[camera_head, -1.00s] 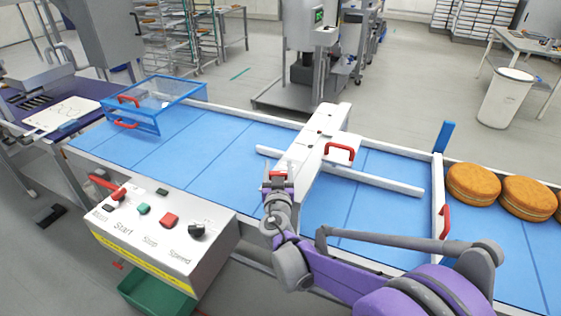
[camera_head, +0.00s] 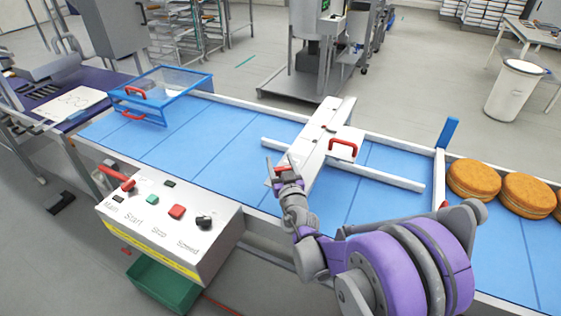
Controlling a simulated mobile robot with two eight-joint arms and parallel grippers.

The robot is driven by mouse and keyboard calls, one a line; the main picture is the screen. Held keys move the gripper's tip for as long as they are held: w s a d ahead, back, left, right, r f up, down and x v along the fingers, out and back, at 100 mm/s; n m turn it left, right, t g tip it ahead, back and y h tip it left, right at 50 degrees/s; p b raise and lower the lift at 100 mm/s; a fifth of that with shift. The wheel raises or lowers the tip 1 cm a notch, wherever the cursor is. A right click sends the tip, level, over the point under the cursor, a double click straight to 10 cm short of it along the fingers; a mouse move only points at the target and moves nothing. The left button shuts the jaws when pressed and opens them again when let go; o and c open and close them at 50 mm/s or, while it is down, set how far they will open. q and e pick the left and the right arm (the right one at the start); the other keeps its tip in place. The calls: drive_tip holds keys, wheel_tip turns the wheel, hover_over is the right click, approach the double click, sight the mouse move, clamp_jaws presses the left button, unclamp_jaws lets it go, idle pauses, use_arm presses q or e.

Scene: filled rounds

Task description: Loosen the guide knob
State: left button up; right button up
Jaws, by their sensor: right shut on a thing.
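My right gripper (camera_head: 282,168) is at the near end of the white bridge (camera_head: 318,145) that crosses the blue conveyor belt. It is shut on a small red part, the guide knob (camera_head: 284,169), which the fingers mostly hide. I cannot tell how far the knob is turned. White guide rails (camera_head: 385,180) lie along the belt on both sides of the bridge. A red handle (camera_head: 343,146) stands on a white plate at the bridge's right side. My left gripper is not in view.
A control box (camera_head: 165,225) with a red lever, buttons and a black speed knob stands at the front left. A blue-framed guard (camera_head: 165,92) covers the belt's far left. Round filled cakes (camera_head: 474,180) sit on the right, behind a white gate (camera_head: 440,175).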

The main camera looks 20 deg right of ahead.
drive_tip(key=shift+s+a+f, duration=0.1)
drive_tip(key=shift+s+f, duration=0.05)
drive_tip(key=shift+f, duration=0.05)
drive_tip(key=o, duration=1.4)
drive_tip(key=shift+r, duration=0.1)
drive_tip(key=s, duration=0.3)
drive_tip(key=s+a, duration=0.1)
drive_tip(key=s, duration=0.3)
drive_tip(key=s+a, duration=0.1)
drive_tip(key=s, duration=0.2)
drive_tip(key=shift+s, duration=0.3)
